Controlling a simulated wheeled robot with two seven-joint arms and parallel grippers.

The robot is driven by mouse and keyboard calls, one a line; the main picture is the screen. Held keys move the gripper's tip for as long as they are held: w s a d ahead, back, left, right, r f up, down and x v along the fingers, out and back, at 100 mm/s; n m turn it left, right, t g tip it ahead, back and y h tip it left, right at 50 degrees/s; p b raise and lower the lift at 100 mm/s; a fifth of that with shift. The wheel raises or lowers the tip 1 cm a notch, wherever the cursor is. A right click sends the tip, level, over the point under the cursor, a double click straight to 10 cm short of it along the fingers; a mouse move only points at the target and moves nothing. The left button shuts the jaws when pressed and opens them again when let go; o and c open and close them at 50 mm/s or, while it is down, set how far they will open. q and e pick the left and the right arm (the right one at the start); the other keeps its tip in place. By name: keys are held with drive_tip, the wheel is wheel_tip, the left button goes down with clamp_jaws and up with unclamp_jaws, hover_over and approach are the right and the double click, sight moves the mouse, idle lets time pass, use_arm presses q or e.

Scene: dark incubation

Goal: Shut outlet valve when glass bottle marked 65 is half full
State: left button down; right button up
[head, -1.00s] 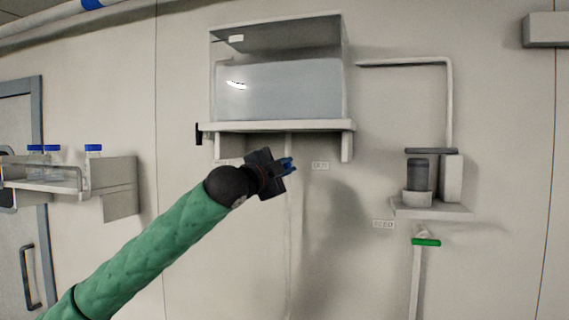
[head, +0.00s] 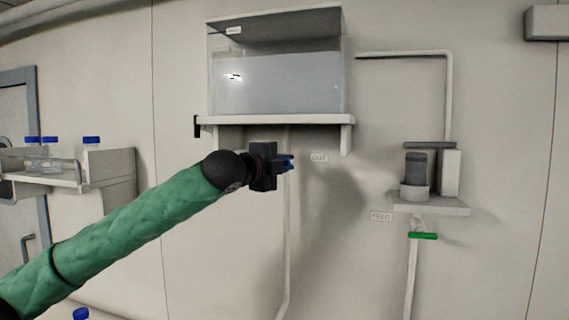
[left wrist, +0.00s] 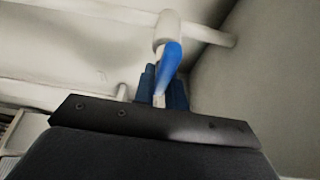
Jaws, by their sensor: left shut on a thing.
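My left gripper (head: 287,163) is beneath the tank shelf, beside the OUT label (head: 318,157). In the left wrist view its dark blue fingers (left wrist: 165,92) are shut on the bright blue outlet valve handle (left wrist: 171,62), which slants below a white pipe fitting (left wrist: 168,28). A clear tank (head: 280,82) holding liquid stands on the shelf above. A blue bottle cap (head: 81,314) shows at the bottom edge below my arm; its bottle is out of frame, so its marking and fill level are hidden. My right gripper is not in view.
Several blue-capped bottles (head: 91,143) stand on a wall shelf (head: 110,168) at left, markings unreadable. At right, a green valve handle (head: 423,236) sits below a small shelf (head: 440,204) with a dark cylinder (head: 415,167). A vertical pipe (head: 288,250) runs down below the tank.

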use_arm(q)
drive_tip(key=shift+d+f, duration=0.1)
drive_tip(key=shift+f, duration=0.1)
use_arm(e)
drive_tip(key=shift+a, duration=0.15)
use_arm(q)
drive_tip(key=c, duration=1.7)
unclamp_jaws()
drive_tip(key=shift+c, duration=0.2)
drive_tip(key=o, duration=0.3)
drive_tip(key=shift+r, duration=0.1)
drive_tip(key=shift+s, duration=0.1)
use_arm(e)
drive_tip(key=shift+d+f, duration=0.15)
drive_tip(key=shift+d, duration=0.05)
